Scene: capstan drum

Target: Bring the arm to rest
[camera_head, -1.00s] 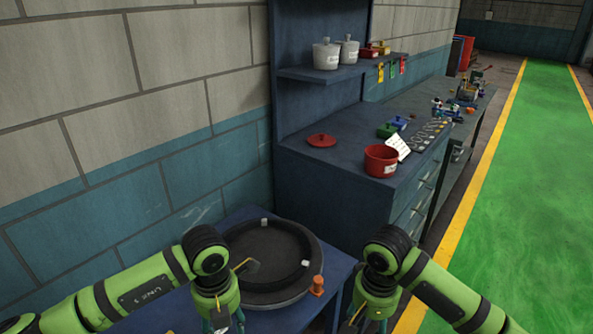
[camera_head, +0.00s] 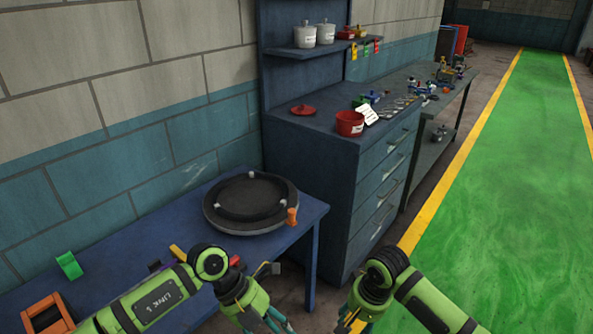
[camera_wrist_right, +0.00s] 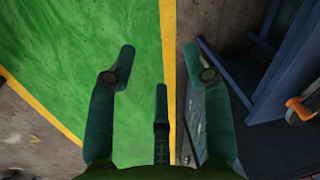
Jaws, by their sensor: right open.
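My right arm comes in at the lower right of the head view, with its gripper (camera_head: 350,322) low and partly cut off by the bottom edge. In the right wrist view this gripper (camera_wrist_right: 160,55) has its fingers spread and nothing between them, above the floor. My left arm reaches in from the lower left, over the front of the blue table. Its gripper (camera_head: 272,322) points down at the bottom edge; its fingertips are cut off. The dark round capstan drum (camera_head: 250,204) lies on the blue table, apart from both grippers.
The blue table (camera_head: 120,245) holds a green piece (camera_head: 69,265) and an orange box (camera_head: 47,313). A blue drawer cabinet (camera_head: 345,190) with a red pot (camera_head: 350,123) stands behind. The green floor lane (camera_head: 500,200) on the right is clear.

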